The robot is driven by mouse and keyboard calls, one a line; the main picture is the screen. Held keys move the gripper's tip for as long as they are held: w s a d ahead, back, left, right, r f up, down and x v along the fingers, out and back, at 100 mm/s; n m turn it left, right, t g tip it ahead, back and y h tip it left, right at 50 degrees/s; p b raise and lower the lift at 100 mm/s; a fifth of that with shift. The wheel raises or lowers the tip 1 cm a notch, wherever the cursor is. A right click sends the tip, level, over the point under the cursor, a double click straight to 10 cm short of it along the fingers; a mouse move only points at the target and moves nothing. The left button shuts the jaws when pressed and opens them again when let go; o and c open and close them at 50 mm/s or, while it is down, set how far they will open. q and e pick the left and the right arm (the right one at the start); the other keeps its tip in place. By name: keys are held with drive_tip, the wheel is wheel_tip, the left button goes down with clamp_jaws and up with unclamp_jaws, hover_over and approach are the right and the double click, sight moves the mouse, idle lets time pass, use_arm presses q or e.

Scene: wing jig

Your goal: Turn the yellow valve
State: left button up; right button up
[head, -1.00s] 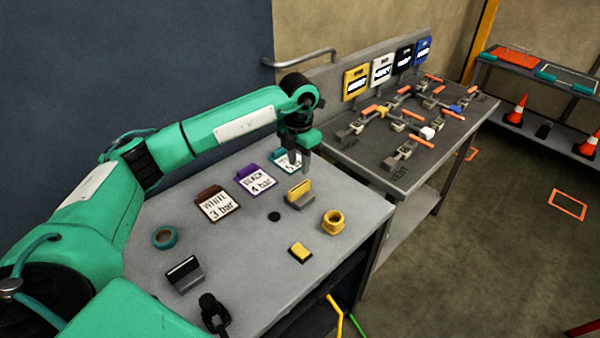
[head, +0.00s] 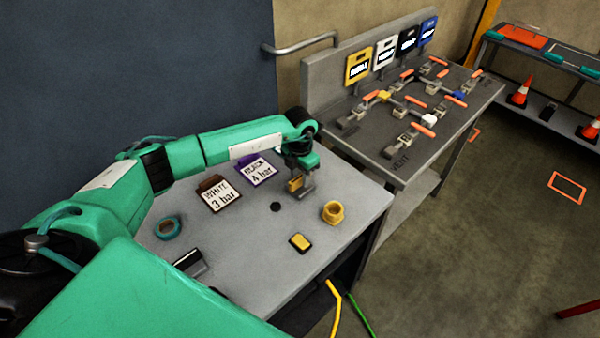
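On the valve bench, the yellow valve (head: 384,96) is a small yellow-bodied fitting in a pipe layout, with an orange-ended lever (head: 370,96) beside it. A yellow gauge box (head: 358,68) stands behind it. My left gripper (head: 301,192) points down over the nearer table, at a yellow-topped grey block (head: 294,185). The block is partly hidden by the gripper. I cannot tell whether the fingers are open or closed around it. The gripper is well to the left of and nearer than the yellow valve. My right gripper is not in view.
Several other valves and gauges crowd the bench (head: 445,140).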

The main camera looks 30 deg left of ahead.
use_arm(q)
drive_tip(key=shift+f, duration=0.6)
clamp_jaws()
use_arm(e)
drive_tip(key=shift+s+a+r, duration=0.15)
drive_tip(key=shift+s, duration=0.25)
